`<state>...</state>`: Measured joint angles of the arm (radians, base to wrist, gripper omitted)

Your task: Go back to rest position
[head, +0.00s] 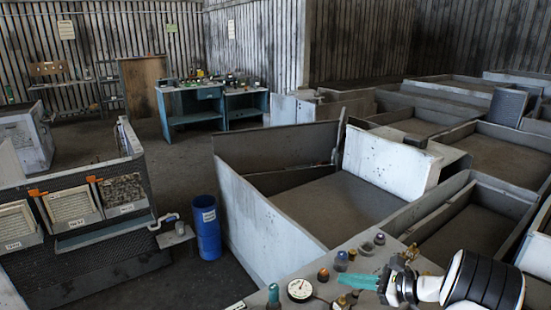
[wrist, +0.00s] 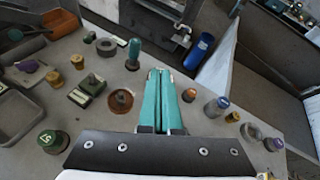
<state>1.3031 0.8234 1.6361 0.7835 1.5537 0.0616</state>
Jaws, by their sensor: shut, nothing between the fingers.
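My gripper (head: 368,281) shows in the head view at the lower right, above the grey work surface, with its teal fingers pointing left. In the wrist view my gripper (wrist: 160,72) has its two teal fingers pressed together, with nothing between them. Its fingertips point toward the far edge of the work surface (wrist: 60,140). The fingers hide part of the surface under them.
Small knobs and fittings stand close around the fingers, among them a teal-topped post (wrist: 133,52), a brown ring (wrist: 120,101) and a gauge (head: 300,289). A blue bin (head: 206,228) stands on the floor beyond. Walled bays (head: 270,225) lie behind the surface.

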